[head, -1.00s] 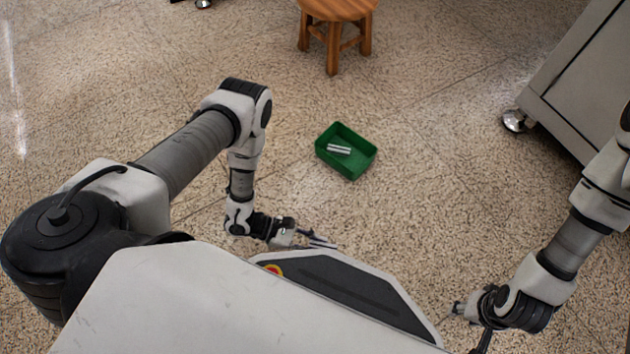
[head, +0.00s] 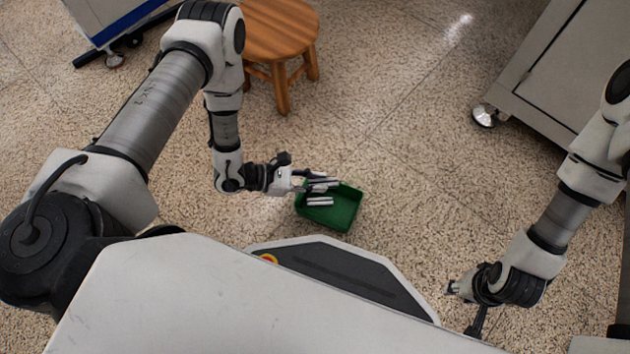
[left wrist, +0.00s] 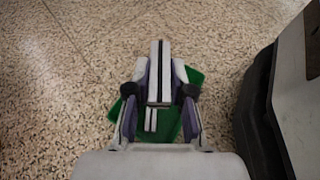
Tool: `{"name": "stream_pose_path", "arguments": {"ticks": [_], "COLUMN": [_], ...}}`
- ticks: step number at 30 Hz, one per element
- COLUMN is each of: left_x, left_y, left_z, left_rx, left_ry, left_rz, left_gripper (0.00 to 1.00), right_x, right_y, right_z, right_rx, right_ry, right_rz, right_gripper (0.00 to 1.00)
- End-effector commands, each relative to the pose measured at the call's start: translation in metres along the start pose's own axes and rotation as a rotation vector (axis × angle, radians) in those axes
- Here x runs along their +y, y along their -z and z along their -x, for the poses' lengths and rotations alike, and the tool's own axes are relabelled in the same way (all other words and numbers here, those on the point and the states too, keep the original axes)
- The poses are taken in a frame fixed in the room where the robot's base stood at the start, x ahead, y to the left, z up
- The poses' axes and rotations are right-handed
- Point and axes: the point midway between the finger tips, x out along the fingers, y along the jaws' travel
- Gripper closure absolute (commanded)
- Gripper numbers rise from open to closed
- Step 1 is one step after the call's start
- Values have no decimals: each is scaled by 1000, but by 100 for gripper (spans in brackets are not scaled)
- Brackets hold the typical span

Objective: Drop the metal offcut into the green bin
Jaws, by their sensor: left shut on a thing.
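The green bin (head: 345,213) stands on the speckled floor in front of my base. A silvery metal piece (head: 320,201) lies inside it. My left gripper (head: 318,181) is over the bin's far left part. It is shut on the metal offcut (left wrist: 159,75), a bright bar between its fingers in the left wrist view. The bin (left wrist: 193,78) shows behind and below the fingers there, partly hidden by them. My right gripper (head: 456,290) is low at the right, away from the bin; its fingers are too small to read.
A wooden stool (head: 280,40) stands beyond the bin, close to my left arm. A grey cabinet on casters (head: 540,80) is at the upper right. A blue and white wheeled unit (head: 115,15) is at the upper left. Floor right of the bin is clear.

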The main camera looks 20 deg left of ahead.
Motion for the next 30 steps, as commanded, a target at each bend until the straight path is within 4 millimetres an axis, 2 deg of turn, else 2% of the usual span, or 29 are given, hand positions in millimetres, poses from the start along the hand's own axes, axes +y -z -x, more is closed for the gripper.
{"name": "stream_pose_path", "arguments": {"ticks": [1, 6, 16, 17, 18, 19, 30], "left_x": [0, 0, 0, 0, 0, 0, 0], "left_y": [14, 35, 37, 37, 37, 37, 37], "left_z": [-6, -14, -15, -15, -15, -15, -16], "left_rx": [0, 0, 0, 0, 0, 0, 0], "left_ry": [0, 0, 0, 0, 0, 0, 1], "left_rz": [0, -1, -1, -1, -1, -1, -1], "left_gripper": [100, 100, 100, 71, 57, 49, 49], "right_x": [0, 1, 1, 1, 1, 1, 1], "right_y": [0, 2, 2, 2, 2, 2, 2], "right_z": [-14, -33, -34, -34, -34, -34, -34], "right_rx": [1, 4, 6, 6, 6, 6, 5], "right_ry": [0, -1, -1, -1, -1, -1, -1], "right_rz": [-1, -6, -8, -8, -8, -8, -8], "right_gripper": [60, 60, 60, 60, 60, 60, 60]}}
